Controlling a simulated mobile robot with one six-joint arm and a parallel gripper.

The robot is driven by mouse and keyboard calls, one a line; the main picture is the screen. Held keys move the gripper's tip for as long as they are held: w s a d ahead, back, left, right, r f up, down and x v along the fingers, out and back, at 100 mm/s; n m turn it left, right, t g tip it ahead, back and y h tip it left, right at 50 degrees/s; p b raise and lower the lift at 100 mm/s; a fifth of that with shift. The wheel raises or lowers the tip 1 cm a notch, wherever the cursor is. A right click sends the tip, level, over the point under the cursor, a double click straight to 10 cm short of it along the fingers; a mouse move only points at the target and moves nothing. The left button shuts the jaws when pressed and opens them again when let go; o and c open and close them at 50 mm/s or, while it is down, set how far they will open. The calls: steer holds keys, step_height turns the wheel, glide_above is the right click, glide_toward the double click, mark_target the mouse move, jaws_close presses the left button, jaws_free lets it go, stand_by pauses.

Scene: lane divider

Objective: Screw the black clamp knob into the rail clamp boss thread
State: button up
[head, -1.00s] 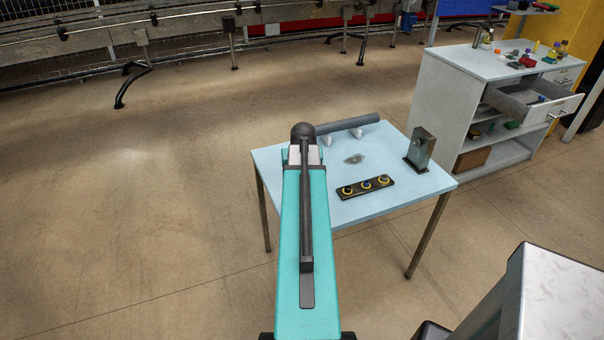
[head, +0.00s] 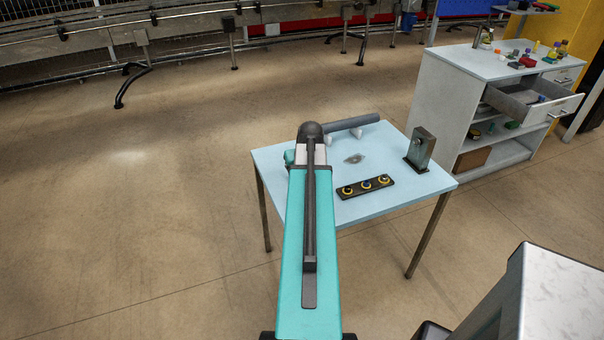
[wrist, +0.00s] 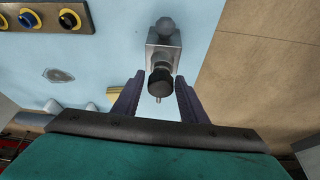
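In the wrist view a grey metal block (wrist: 161,53) with a rounded grey knob on its far end stands on the pale blue table. At its near end is a black ribbed knob (wrist: 160,80) with a small metal stud tip pointing toward the camera side. My gripper (wrist: 158,80) has its two purple fingers on either side of the black knob, with narrow gaps seen at both sides. Whether the knob sits in a thread cannot be told. An upright metal bracket (head: 420,150) stands at the table's right.
A black tray (head: 352,193) with yellow rings lies on the table (head: 400,187); it also shows in the wrist view (wrist: 45,29). A grey rail (head: 352,123) on white supports lies at the back. A grey patch (head: 354,158) marks the tabletop. A cabinet (head: 436,104) stands behind right.

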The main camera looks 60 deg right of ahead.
steer(key=shift+n, duration=0.3)
steer(key=shift+n+t, duration=0.3)
steer(key=shift+n, duration=0.3)
steer(key=shift+n+y, duration=0.3)
steer(key=shift+n, duration=0.5)
steer(key=shift+n+y+b, duration=0.3)
steer(key=shift+d, duration=0.1)
steer(key=shift+n, duration=0.6)
steer(key=shift+y, duration=0.3)
steer(key=shift+n+y+b, duration=0.3)
steer(key=shift+n, duration=0.6)
